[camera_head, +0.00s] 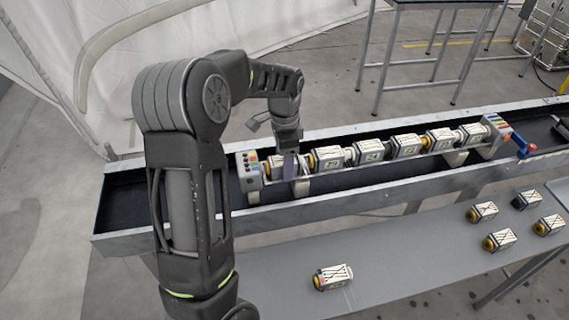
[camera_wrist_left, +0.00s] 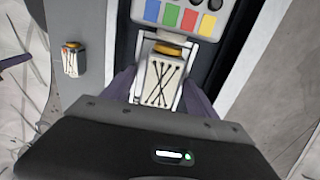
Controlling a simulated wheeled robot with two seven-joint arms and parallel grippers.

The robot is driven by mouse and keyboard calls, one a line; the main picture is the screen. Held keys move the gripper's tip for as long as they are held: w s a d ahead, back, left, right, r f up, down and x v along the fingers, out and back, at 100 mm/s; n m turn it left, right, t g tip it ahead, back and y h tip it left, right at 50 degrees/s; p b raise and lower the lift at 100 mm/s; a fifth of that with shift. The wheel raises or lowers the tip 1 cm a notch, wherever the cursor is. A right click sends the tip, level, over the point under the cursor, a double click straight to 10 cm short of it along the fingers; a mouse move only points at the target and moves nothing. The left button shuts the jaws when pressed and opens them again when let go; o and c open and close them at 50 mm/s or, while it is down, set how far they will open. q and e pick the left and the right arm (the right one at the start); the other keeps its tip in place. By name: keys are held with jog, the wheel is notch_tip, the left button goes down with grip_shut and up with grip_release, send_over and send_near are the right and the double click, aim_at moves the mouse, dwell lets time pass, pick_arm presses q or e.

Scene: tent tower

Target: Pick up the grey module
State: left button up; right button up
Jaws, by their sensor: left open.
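My left gripper (camera_head: 289,168) is at the left end of the row of modules in the long trough. It is open. In the left wrist view a pale grey-white module (camera_wrist_left: 161,82) with black crossed lines and a yellow end lies between the two open fingers. In the head view my arm and fingers partly hide this module (camera_head: 273,168). I cannot tell whether the fingers touch it. A similar pale module (camera_head: 334,277) with a yellow end lies alone on the grey table; it also shows in the left wrist view (camera_wrist_left: 72,60). My right gripper is not in view.
Several numbered modules (camera_head: 369,152) sit in a row to the right in the metal trough (camera_head: 360,206). A panel with coloured squares (camera_head: 249,171) stands just left of my gripper. More modules (camera_head: 500,239) lie on the grey table (camera_head: 400,262) at right, where much surface is clear.

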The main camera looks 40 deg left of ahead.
pick_arm(q)
jog(key=shift+c, duration=0.5)
grip_shut()
dwell(0.5)
